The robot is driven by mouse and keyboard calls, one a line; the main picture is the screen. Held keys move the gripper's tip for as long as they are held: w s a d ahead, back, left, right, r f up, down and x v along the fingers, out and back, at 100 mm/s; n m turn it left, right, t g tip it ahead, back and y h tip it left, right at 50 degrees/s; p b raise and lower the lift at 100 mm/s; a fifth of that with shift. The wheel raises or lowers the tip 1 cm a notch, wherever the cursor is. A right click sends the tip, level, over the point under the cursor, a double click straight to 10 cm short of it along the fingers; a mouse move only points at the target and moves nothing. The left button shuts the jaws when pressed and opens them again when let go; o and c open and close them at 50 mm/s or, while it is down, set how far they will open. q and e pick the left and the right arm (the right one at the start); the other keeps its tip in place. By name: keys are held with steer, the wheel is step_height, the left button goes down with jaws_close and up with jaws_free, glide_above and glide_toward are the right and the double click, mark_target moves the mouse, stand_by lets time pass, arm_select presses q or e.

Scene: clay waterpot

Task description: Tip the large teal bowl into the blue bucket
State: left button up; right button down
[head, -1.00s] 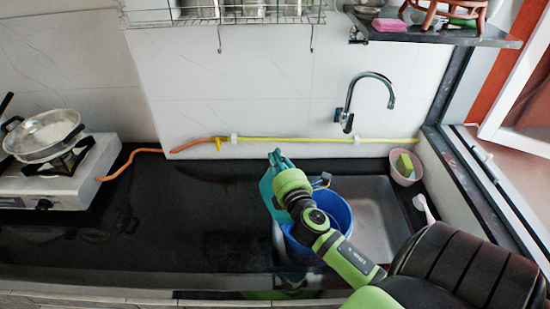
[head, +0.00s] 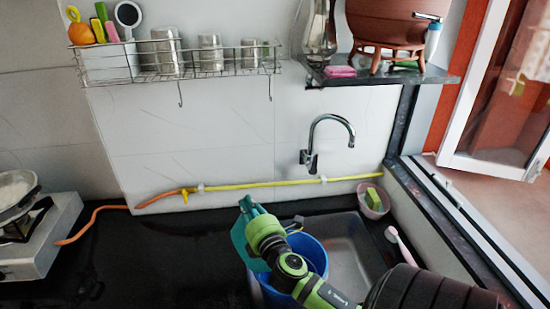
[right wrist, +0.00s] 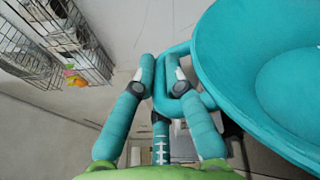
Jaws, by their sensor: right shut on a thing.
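The large teal bowl (right wrist: 262,75) fills the upper right of the right wrist view, with its inside showing and nothing seen in the part in view. My right gripper (right wrist: 162,85) is shut on the loop-shaped handle at the bowl's rim. In the head view, the bowl (head: 239,243) shows as a steeply tilted teal piece beside the left rim of the blue bucket (head: 317,252). My right arm and gripper cover much of the bucket and its opening, so its contents are hidden. My left gripper is not in view.
The bucket stands in the sink (head: 352,255). A tap (head: 331,122) rises behind it, and a yellow pipe (head: 270,184) runs along the wall. A pink holder (head: 374,207) sits at right. Dark counter (head: 165,255) is clear at left, before the stove (head: 45,240).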

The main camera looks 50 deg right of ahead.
steer(key=shift+d, duration=0.15)
steer(key=shift+s+d+r+m, duration=0.25)
steer(key=shift+s+d+m, duration=0.05)
steer(key=shift+d, duration=0.35)
steer(key=shift+s+d+r+m, duration=0.25)
steer(key=shift+s+d+m, duration=0.05)
steer(key=shift+d, duration=0.3)
steer(key=shift+d, duration=0.15)
steer(key=shift+s+d+r+m, duration=0.2)
steer(key=shift+s+d+m, duration=0.15)
steer(key=shift+d, duration=0.3)
steer(key=shift+s+d+r+m, duration=0.15)
steer(key=shift+s+d+m, duration=0.15)
steer(key=shift+d, duration=0.5)
stand_by(0.3)
steer(key=shift+s+d+r+m, duration=0.1)
steer(key=shift+s+d+m, duration=0.25)
steer(key=shift+d, duration=0.35)
steer(key=shift+s+d+r+m, duration=0.1)
steer(key=shift+s+d+m, duration=0.1)
steer(key=shift+d+m, duration=0.35)
steer(key=shift+d, duration=0.15)
stand_by(0.7)
